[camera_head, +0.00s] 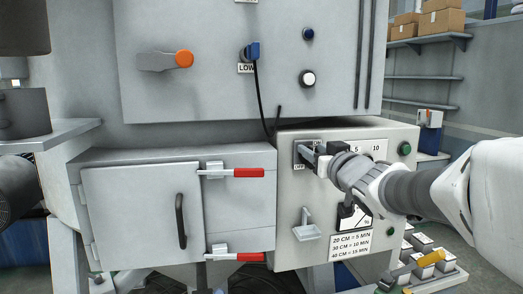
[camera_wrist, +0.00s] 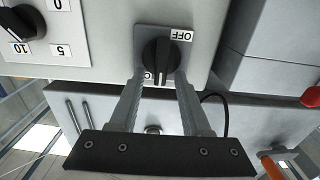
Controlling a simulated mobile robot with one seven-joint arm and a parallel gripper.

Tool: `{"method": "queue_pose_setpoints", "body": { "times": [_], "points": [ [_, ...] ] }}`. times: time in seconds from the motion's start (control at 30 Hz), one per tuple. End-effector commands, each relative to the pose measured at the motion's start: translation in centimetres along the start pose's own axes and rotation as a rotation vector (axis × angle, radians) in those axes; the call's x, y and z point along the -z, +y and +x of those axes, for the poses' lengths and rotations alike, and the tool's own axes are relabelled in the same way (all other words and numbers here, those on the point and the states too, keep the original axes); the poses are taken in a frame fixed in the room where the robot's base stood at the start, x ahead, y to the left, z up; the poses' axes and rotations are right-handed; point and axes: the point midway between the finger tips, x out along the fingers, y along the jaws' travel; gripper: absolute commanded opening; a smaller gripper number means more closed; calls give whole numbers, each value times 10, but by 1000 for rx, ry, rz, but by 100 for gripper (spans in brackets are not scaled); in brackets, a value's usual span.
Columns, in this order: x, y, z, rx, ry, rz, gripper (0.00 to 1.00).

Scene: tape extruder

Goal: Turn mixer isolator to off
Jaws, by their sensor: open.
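The mixer isolator is a black rotary knob (camera_wrist: 161,62) on a grey plate, with an OFF label (camera_wrist: 181,35) at the plate's upper right in the wrist view. The knob's grip bar stands roughly vertical in that view. A second label at its lower left is mostly hidden by a finger. My gripper (camera_wrist: 159,78) is open, one finger on each side of the knob; contact cannot be told. In the head view, my gripper (camera_head: 318,158) is at the isolator plate (camera_head: 298,154) on the grey control box and covers most of the knob.
Right of the isolator is a numbered dial, seen in the wrist view (camera_wrist: 18,22). A small spout with a tray (camera_head: 306,230) sticks out below. Red-handled latches (camera_head: 248,173) are on the cabinet at left. A cable (camera_head: 259,95) hangs above the box.

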Motion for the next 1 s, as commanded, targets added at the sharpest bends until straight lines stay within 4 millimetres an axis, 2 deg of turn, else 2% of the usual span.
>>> {"method": "queue_pose_setpoints", "body": {
  "times": [0.17, 0.27, 0.43, 0.47, 1.0],
  "points": [
    [0, 0, 0, 0, 0, 0, 48],
    [0, 0, 0, 0, 0, 0, 33],
    [0, 0, 0, 0, 0, 0, 2],
    [0, 0, 0, 0, 0, 0, 0],
    [-1, -1, 0, 1, 1, -55, 0]
  ]
}}
